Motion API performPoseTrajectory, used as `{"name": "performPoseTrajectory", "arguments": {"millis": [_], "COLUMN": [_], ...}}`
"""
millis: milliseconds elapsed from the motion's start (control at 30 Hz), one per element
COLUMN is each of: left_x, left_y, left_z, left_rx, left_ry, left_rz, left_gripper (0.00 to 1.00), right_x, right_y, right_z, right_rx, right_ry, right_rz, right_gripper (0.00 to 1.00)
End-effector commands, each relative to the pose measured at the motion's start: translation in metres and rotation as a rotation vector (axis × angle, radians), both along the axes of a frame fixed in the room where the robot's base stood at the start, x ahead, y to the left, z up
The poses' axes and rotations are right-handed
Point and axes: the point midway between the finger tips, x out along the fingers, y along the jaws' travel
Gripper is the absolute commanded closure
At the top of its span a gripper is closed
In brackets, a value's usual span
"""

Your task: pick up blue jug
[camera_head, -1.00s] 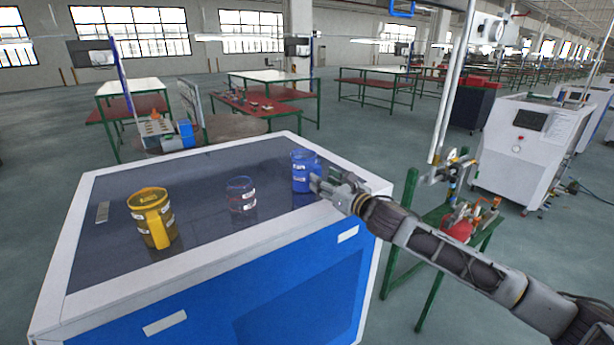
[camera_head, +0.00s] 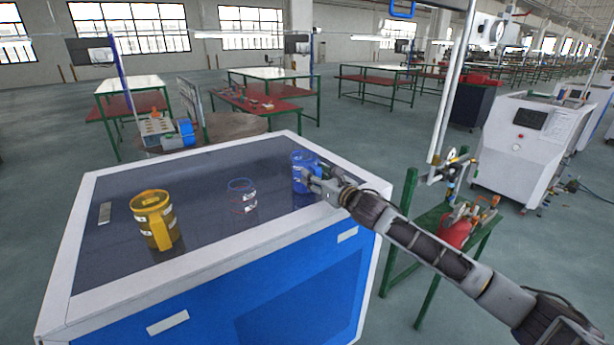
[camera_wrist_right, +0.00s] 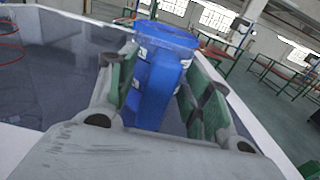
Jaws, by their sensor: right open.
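The blue jug (camera_head: 303,170) stands upright near the right end of the dark top of the white-and-blue cabinet (camera_head: 130,274). My right gripper (camera_head: 310,180) is at the jug's near side, coming from the right. In the right wrist view the blue jug (camera_wrist_right: 160,75) rises between the two open green-padded fingers of my right gripper (camera_wrist_right: 158,95), one on each side. I cannot tell whether a finger touches it. My left gripper is not in view.
A yellow jug (camera_head: 154,220) stands at the left of the cabinet top, and a clear jug (camera_head: 242,196) with red edges stands in the middle. The dark surface between them is clear. A green stand (camera_head: 440,225) with a red part is right of the cabinet.

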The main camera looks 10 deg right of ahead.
Motion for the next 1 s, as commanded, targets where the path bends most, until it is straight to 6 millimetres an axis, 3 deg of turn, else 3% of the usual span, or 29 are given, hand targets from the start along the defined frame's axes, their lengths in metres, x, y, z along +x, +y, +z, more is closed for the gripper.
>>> {"name": "performPoseTrajectory", "arguments": {"millis": [467,833,1000], "left_x": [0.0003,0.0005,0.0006], "left_y": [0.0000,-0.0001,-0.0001], "left_z": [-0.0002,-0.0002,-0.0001], "left_rx": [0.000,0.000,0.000], "left_ry": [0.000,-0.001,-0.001], "left_rz": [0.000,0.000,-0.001], "left_gripper": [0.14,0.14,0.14], "right_x": [0.0002,0.0002,0.0002], "right_y": [0.0002,0.0001,0.0001], "right_z": [-0.0004,-0.0004,-0.0004], "right_rx": [0.000,0.000,0.000], "right_ry": [0.000,0.000,0.000], "right_rz": [0.000,0.000,0.000], "right_gripper": [0.51,0.99,1.00]}}
